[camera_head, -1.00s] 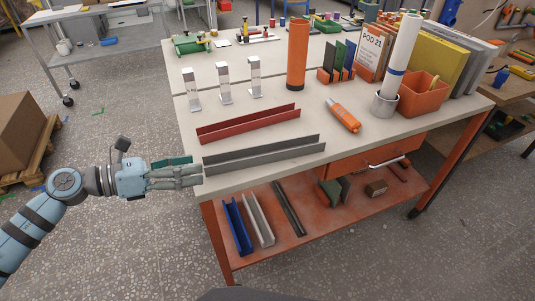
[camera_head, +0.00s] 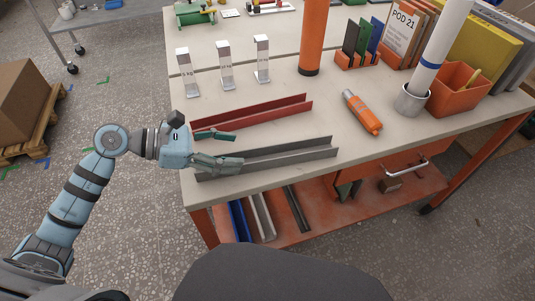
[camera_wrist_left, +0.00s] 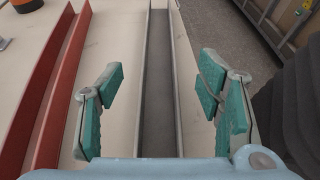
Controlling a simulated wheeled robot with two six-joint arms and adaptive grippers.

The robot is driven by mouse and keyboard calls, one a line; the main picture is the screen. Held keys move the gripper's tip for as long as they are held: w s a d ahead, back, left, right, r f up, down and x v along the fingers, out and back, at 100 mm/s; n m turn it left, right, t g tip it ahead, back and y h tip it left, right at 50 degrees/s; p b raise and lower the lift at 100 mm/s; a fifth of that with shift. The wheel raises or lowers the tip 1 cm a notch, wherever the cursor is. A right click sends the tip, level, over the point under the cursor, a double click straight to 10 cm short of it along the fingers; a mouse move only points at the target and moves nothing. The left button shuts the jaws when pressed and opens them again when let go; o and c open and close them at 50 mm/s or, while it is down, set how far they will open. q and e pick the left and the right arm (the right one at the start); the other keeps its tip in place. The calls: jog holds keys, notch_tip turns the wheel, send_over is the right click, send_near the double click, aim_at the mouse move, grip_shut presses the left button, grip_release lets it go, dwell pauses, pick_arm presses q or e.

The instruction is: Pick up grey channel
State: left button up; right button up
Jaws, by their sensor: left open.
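The grey channel (camera_head: 290,153) lies on the front part of the workbench, a long open trough running left to right. Its left end is partly hidden by my left gripper (camera_head: 218,148) in the head view. In the left wrist view the grey channel (camera_wrist_left: 158,90) runs lengthwise between the open fingers of my left gripper (camera_wrist_left: 165,92), with gaps on both sides. The green finger pads do not touch it, and the gripper is empty. My right gripper is not in view.
A red channel (camera_head: 285,112) lies just behind the grey one. An orange tube (camera_head: 362,112), clear-and-silver stands (camera_head: 225,70) and an orange bin (camera_head: 456,92) are farther back. Blue and white channels lie on the lower shelf (camera_head: 330,215). A drawer handle (camera_head: 405,168) juts out at the front.

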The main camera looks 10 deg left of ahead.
aim_at(268, 153)
pick_arm(q)
jog(key=x, duration=1)
jog(key=shift+a, duration=0.15)
grip_shut()
